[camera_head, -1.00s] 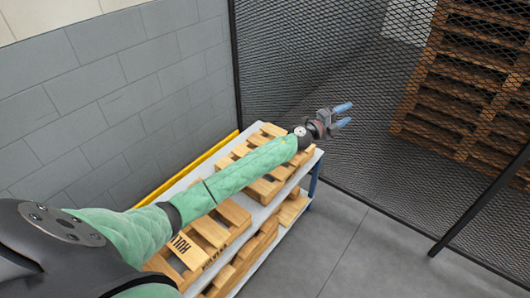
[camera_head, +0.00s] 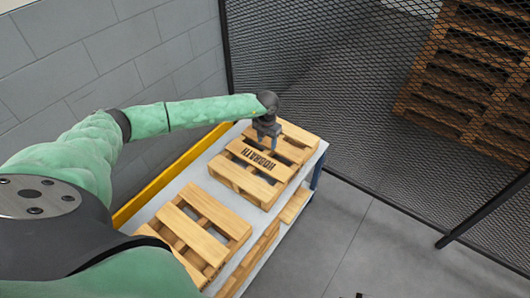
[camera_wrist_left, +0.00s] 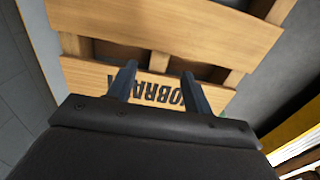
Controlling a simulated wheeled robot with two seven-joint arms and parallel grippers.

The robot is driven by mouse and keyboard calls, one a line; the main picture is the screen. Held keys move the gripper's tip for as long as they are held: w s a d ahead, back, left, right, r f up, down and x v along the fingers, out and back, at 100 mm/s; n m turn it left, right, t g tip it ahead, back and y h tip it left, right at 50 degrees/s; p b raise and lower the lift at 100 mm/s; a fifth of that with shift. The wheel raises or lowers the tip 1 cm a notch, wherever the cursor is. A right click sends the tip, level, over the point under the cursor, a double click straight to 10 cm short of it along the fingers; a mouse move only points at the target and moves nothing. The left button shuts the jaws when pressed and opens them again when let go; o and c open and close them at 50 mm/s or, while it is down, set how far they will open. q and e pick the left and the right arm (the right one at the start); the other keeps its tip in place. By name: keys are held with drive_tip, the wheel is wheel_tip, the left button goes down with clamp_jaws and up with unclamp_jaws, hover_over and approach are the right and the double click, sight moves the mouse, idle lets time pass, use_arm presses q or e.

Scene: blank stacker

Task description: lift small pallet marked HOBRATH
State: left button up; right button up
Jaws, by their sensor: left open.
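The small pallet marked HOBRATH (camera_head: 246,180) lies flat on the far part of a grey shelf top, its lettering on a slat facing up. The lettered slat also shows in the left wrist view (camera_wrist_left: 75,72), where the fingers cover part of the word. My left gripper (camera_head: 266,145) points down over this pallet, beside the lettering. I cannot tell whether the fingertips touch the wood. My right gripper does not show.
A second small pallet (camera_head: 222,216) lies nearer on the same shelf top (camera_head: 158,204). More wood shows on a lower level. A yellow rail (camera_head: 150,190) runs along the wall side. A black mesh fence (camera_head: 330,95) stands behind, with stacked large pallets (camera_head: 465,70) beyond it.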

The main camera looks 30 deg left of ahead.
sight(266, 152)
use_arm(q)
wheel_tip(266, 152, down, 2)
drive_tip(key=shift+f+p, duration=0.2)
drive_tip(key=shift+p, duration=0.1)
drive_tip(key=f, duration=0.1)
drive_tip(key=f+p, duration=0.1)
drive_tip(key=f, duration=0.2)
drive_tip(key=shift+s, duration=0.3)
drive_tip(key=shift+f+p, duration=0.3)
drive_tip(key=shift+f, duration=0.3)
clamp_jaws()
drive_tip(key=shift+w+r, duration=0.1)
drive_tip(key=shift+w, duration=0.05)
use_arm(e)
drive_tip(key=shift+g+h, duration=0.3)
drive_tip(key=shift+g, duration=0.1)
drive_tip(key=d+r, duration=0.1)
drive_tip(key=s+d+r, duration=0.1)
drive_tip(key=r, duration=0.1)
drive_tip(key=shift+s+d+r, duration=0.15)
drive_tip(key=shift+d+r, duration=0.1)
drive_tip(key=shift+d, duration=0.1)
